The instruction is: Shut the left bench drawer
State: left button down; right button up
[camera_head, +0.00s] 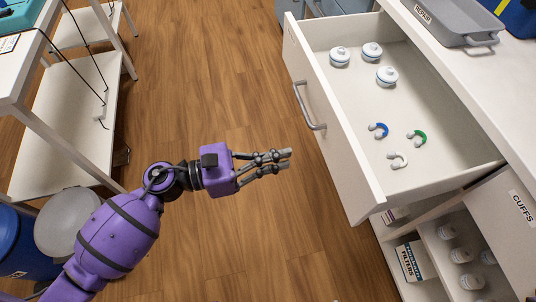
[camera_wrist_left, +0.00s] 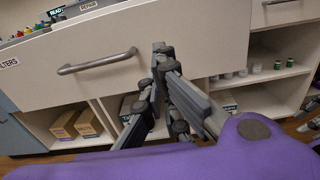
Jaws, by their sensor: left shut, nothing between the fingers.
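The bench drawer (camera_head: 440,184) is pulled far out from the white bench, its front panel (camera_head: 330,140) facing my left arm. A grey bar handle (camera_head: 307,106) is on that panel; a bar handle on a white front also shows in the wrist view (camera_wrist_left: 97,62). My left gripper (camera_head: 288,153) is shut and empty, just short of the panel, below the handle in the picture.
A grey tray (camera_head: 455,20) stands on the bench top. Open shelves below hold a filters box (camera_head: 414,261) and white containers (camera_head: 461,255). A white shelved table (camera_head: 70,110) and blue barrel (camera_head: 25,245) are at left. The wooden floor (camera_head: 200,70) between is clear.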

pick_arm(q)
jog(key=p+x, duration=0.1)
jog(key=x, duration=0.7)
jog(key=shift+w+d+f, duration=0.1)
jog(key=shift+w+d, duration=0.1)
jog(key=shift+d, duration=0.35)
pick_arm(e)
jog(key=shift+w+a+r, duration=0.15)
jog(key=shift+w+r, duration=0.35)
jog(key=shift+r, duration=0.1)
pick_arm(q)
send_near(422, 133)
jog(key=a+r, duration=0.2)
jog(key=s+a+r+b, duration=0.1)
jog(key=r, duration=0.1)
jog(key=shift+s+a+r, duration=0.1)
jog(key=shift+s+a, duration=0.1)
jog(key=shift+a, duration=0.2)
jog(key=b+x, duration=0.3)
jog(key=x, duration=1.1)
jog(key=shift+w+d, duration=0.1)
jog(key=shift+d, duration=0.1)
pick_arm(e)
jog(key=f, duration=0.2)
jog(key=s+f, duration=0.1)
jog(key=f, duration=0.1)
